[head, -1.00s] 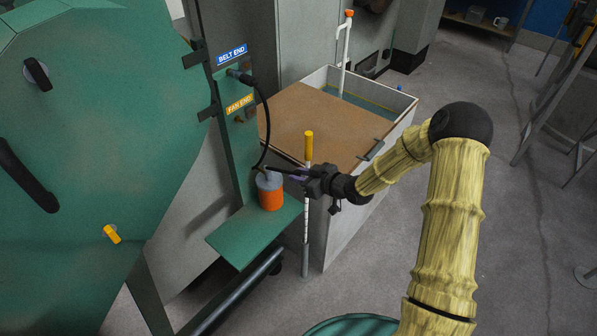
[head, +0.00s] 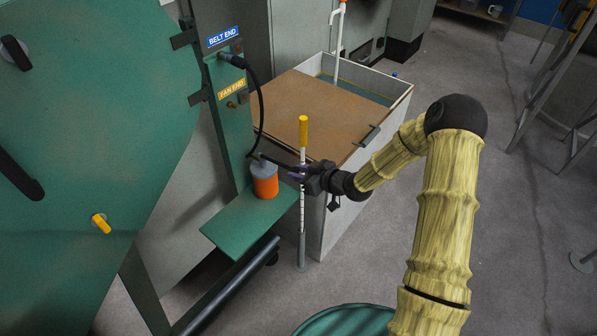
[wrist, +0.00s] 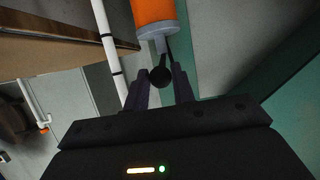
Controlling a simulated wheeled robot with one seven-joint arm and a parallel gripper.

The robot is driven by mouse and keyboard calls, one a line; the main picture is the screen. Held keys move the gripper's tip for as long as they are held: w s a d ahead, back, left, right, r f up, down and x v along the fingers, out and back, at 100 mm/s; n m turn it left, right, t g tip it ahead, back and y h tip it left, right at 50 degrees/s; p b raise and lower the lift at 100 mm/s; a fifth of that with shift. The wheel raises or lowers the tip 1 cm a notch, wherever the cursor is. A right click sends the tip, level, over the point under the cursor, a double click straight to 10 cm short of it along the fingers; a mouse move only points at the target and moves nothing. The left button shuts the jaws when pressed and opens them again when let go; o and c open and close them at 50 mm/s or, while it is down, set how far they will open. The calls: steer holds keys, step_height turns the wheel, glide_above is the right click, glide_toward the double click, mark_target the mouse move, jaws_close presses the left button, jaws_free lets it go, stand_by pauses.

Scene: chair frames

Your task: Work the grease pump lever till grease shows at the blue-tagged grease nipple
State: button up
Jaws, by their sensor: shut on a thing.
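The grease pump (head: 265,183), an orange cylinder with a grey cap, stands on a green shelf (head: 240,222). Its dark lever (head: 275,162) slopes down to the right from the cap. My gripper (head: 297,172) is shut on the lever's end; in the wrist view a black ball knob (wrist: 160,77) sits between its fingers, with the pump (wrist: 152,12) above it. The blue BELT END tag (head: 223,36) is on the green upright. A black hose (head: 262,110) runs from the pump to the fitting (head: 235,61) under that tag. I cannot make out any grease there.
A yellow FAN END tag (head: 231,88) with a small brass fitting (head: 231,104) is lower on the upright. A yellow-topped white post (head: 303,133) stands close by my gripper. A crate with a brown lid (head: 310,115) is behind it. Open floor lies to the right.

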steer(key=shift+d, duration=0.1)
steer(key=r+p, duration=0.1)
steer(key=a+r+p, duration=0.1)
steer(key=r, duration=0.1)
steer(key=w+r+p, duration=0.1)
steer(key=shift+a+r, duration=0.2)
steer(key=shift+r, duration=0.05)
steer(key=shift+w+a+r+p, duration=0.1)
steer(key=shift+a+r+p, duration=0.1)
steer(key=shift+r, duration=0.15)
steer(key=shift+w+a+r+p, duration=0.1)
steer(key=shift+r+p, duration=0.1)
steer(key=shift+r, duration=0.15)
steer(key=shift+w+a+r+p, duration=0.15)
steer(key=shift+w+r+p, duration=0.1)
steer(key=shift+r, duration=0.1)
steer(key=shift+w+a+r+p, duration=0.1)
steer(key=shift+a+r+p, duration=0.1)
steer(key=shift+r, duration=0.15)
step_height(320, 180, down, 6)
steer(key=s+d+b, duration=0.2)
steer(key=b, duration=0.1)
steer(key=shift+d+r+b, duration=0.15)
steer(key=shift+b, duration=0.2)
